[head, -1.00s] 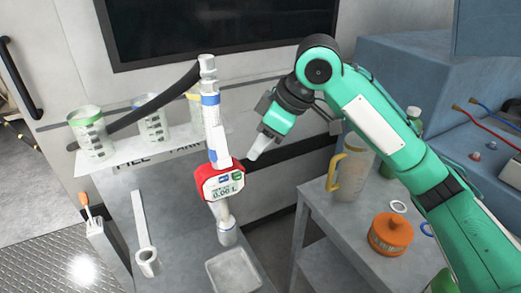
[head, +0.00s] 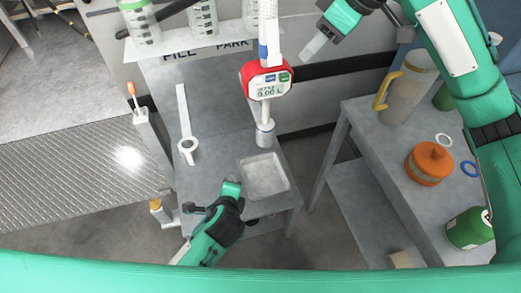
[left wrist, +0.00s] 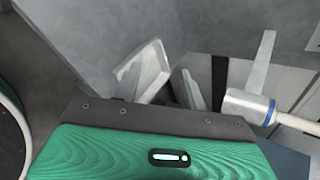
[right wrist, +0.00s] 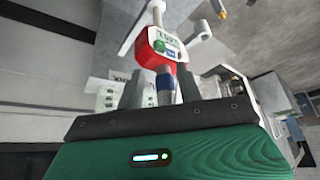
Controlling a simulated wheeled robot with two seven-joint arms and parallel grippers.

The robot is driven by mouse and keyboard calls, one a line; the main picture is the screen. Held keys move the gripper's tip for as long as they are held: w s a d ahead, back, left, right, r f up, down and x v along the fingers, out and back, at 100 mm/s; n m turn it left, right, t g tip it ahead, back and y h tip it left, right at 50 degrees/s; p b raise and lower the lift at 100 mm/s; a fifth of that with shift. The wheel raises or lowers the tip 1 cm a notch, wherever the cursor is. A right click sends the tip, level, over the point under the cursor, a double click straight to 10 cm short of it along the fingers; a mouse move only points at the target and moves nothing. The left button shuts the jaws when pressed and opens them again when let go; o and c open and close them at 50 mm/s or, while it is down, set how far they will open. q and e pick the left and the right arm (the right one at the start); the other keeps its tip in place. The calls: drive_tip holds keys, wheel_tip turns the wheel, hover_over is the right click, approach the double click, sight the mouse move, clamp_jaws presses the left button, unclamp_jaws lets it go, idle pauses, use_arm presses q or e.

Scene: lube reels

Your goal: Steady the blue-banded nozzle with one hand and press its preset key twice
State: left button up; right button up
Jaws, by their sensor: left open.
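The blue-banded nozzle hangs upright at the top centre of the head view, its blue band (head: 263,52) above a red meter body (head: 246,80). The meter has a display reading 0.00 L, with a blue key (head: 270,77) and a green key beside it. My right gripper (head: 314,45) is open, right of the nozzle and apart from it. In the right wrist view the nozzle's blue band (right wrist: 165,82) shows between the spread fingers. My left gripper (head: 231,188) is open and empty, low, by the tray's left side and well below the meter.
A grey tray (head: 248,192) lies below the nozzle spout. Graduated jugs (head: 140,22) stand on the shelf at upper left. The right table holds a pitcher (head: 408,88), an orange container (head: 428,164) and a green can (head: 468,229).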

use_arm(q)
drive_tip(key=w+d+r+m+t, duration=0.2)
drive_tip(key=d+r+m+t, duration=0.25)
drive_tip(key=r+m, duration=0.4)
drive_tip(key=m+t+h, duration=0.2)
drive_tip(key=m+t, duration=0.1)
drive_tip(key=m, duration=0.5)
approach(266, 113)
drive_tip(key=w, duration=1.1)
drive_tip(key=shift+d+r, duration=0.1)
drive_tip(key=shift+d, duration=0.2)
drive_tip(key=shift+n, duration=0.25)
drive_tip(key=shift+h, duration=0.3)
clamp_jaws()
use_arm(e)
clamp_jaws()
